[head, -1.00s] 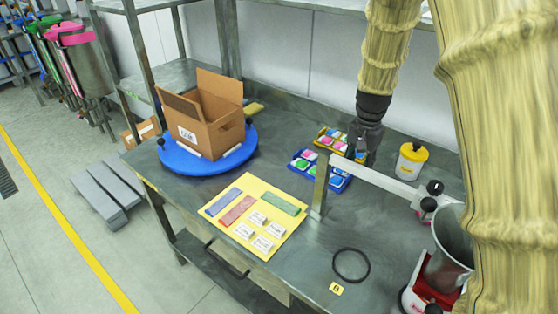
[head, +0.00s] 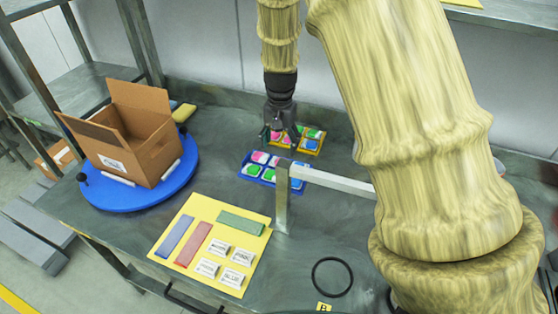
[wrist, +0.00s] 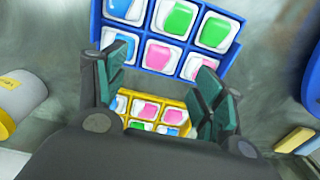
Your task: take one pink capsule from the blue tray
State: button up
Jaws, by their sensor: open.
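In the wrist view the blue tray (wrist: 232,50) fills the top. My gripper (head: 281,134) is above the bench near the trays' back side. In the wrist view my gripper (wrist: 166,78) has its fingers spread wide, with nothing held between them.
A yellow tray (head: 318,150) with mixed capsules sits just behind the blue one; it shows between my fingers. A metal post with an arm (head: 283,205) stands in front of the blue tray. A cardboard box on a blue turntable (head: 100,205) is left. A yellow mat (head: 205,240) lies in front.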

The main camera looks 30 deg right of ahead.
aim_at(278, 158)
jog(key=shift+s+a+f, duration=0.15)
jog(key=shift+s+f, duration=0.1)
jog(key=shift+s, duration=0.05)
jog(key=f, duration=0.1)
jog(key=w+f, duration=0.1)
jog(key=shift+w+a+f, duration=0.1)
jog(key=shift+w+f, duration=0.15)
jog(key=shift+f, duration=0.15)
jog(key=shift+s+f+p, duration=0.15)
jog(key=shift+f+p, duration=0.15)
jog(key=shift+p, duration=0.1)
jog(key=shift+s+f+p, duration=0.25)
jog(key=shift+f+p, duration=0.1)
jog(key=shift+f, duration=1.45)
jog(key=shift+s, duration=0.1)
jog(key=c, duration=0.9)
